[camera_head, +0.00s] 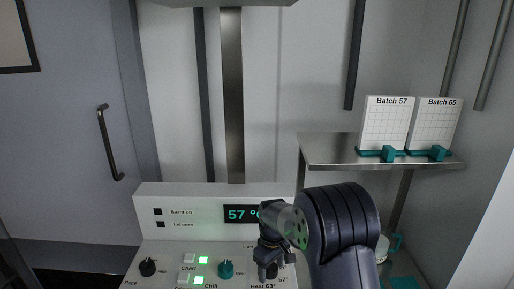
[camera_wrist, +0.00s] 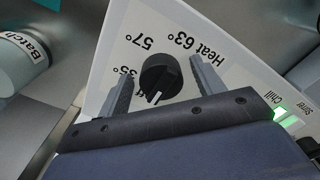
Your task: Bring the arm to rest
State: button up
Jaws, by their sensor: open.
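My gripper (camera_wrist: 165,85) is open in the wrist view, its two fingers on either side of a black knob (camera_wrist: 160,77) and apart from it. The knob sits on a white panel among the marks "57°", "Heat 63°" and a partly hidden "35°". In the head view my arm reaches down to the lower right part of the control panel (camera_head: 180,212). The fingertips are hard to make out there.
The panel has a display (camera_head: 238,214) starting "57", a teal knob (camera_head: 226,269), a black knob (camera_head: 148,267) and lit green buttons. A steel shelf (camera_head: 340,150) holds cards "Batch 57" (camera_head: 387,122) and "Batch 65" (camera_head: 434,122). A teal-handled vessel (camera_head: 396,243) stands beside my arm.

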jog(key=m, duration=0.8)
jog(key=shift+a+m, duration=0.15)
jog(key=shift+m, duration=0.25)
jog(key=m, duration=0.4)
jog(key=shift+a+m, duration=0.1)
jog(key=shift+m, duration=2.2)
